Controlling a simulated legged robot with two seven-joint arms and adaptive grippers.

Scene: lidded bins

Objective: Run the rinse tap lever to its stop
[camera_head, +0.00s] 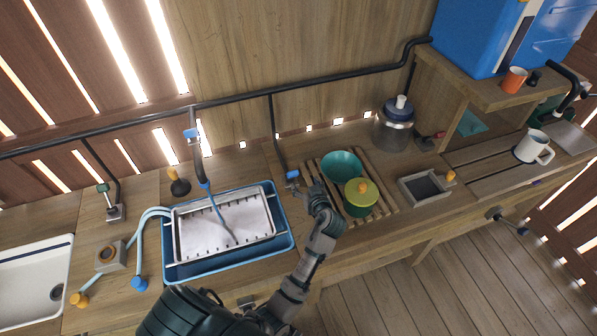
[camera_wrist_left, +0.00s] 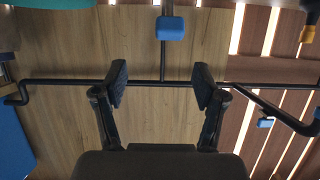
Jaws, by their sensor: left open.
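A tap with a blue lever (camera_head: 292,175) stands at the foot of a black drop pipe, just left of the green bowl. No label shows which tap is the rinse tap. The blue lever also appears in the left wrist view (camera_wrist_left: 171,28), at top centre beyond my fingertips. My left gripper (camera_head: 314,188) is just right of this lever in the head view. In the left wrist view the left gripper (camera_wrist_left: 161,86) has its fingers wide apart with nothing between them. Contact with the lever cannot be seen. My right gripper is not in view.
A green bowl (camera_head: 341,171) and a green pot with a yellow lid (camera_head: 361,196) stand on a slatted rack close right of my gripper. A blue basin (camera_head: 285,243) with a tray lies left. A black pipe (camera_head: 232,102) runs along the wall. Another tap (camera_head: 115,211) stands farther left.

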